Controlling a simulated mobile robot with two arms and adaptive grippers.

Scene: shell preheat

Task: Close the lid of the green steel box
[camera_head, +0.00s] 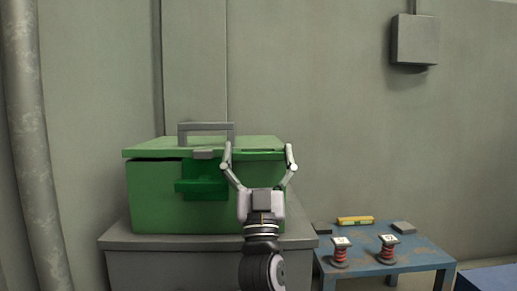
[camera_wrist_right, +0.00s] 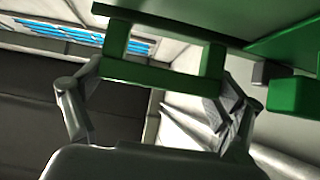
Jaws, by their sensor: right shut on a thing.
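The green steel box (camera_head: 150,200) stands on a grey cabinet at the left of the head view. Its green lid (camera_head: 150,149) lies almost level, with a narrow dark gap under its front edge. A grey carrying handle (camera_head: 207,126) stands up on top of it. My right gripper (camera_head: 259,150) is at the right part of the lid's front edge, fingers spread wide. In the wrist view, its fingers (camera_wrist_right: 158,80) hold the ends of a green bar handle (camera_wrist_right: 150,77) between them. My left gripper is not in view.
A green ledge (camera_head: 200,188) juts from the box front beside my gripper. The grey cabinet (camera_head: 125,240) bears the box. A low blue table (camera_head: 410,254) at the right holds two red-and-white spools (camera_head: 387,252) and a yellow level (camera_head: 356,220). A grey wall box (camera_head: 414,40) hangs upper right.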

